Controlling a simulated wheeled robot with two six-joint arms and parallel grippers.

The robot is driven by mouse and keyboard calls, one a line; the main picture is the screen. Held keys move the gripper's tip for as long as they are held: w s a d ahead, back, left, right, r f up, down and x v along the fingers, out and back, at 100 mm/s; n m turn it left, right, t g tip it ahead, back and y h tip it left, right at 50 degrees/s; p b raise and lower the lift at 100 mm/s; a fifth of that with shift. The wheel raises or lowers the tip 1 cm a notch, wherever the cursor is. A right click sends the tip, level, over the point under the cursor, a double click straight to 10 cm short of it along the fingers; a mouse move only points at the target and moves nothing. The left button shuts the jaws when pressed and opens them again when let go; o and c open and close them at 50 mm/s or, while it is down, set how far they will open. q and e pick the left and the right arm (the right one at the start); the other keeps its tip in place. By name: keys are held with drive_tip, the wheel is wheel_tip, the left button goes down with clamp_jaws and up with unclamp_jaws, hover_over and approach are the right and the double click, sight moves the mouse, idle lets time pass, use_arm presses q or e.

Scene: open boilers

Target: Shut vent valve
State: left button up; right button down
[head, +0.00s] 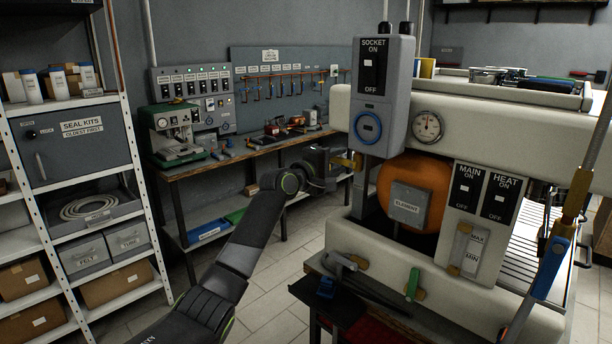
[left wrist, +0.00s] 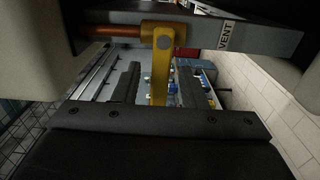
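The vent valve has a yellow lever (left wrist: 160,75) on a copper pipe (left wrist: 118,29), beside a plate lettered VENT (left wrist: 226,36). In the left wrist view the lever points down the picture, between my left gripper's two dark fingers (left wrist: 158,84). The fingers are apart, with a gap visible on each side of the lever. In the head view my left gripper (head: 335,161) is at the left side of the boiler, by a small part of the yellow valve (head: 348,161). The rest of the valve is hidden there. My right gripper is not in view.
The cream boiler (head: 470,120) carries a grey socket switch box (head: 383,95), a gauge (head: 428,126) and an orange vessel (head: 428,187). A green-handled valve (head: 413,283) is low in front. A workbench (head: 240,152) and white shelving (head: 145,200) stand left, with open floor between.

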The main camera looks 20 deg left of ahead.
use_arm(q)
drive_tip(key=b+v, duration=0.3)
drive_tip(key=v, duration=1.3)
drive_tip(key=shift+s, duration=0.1)
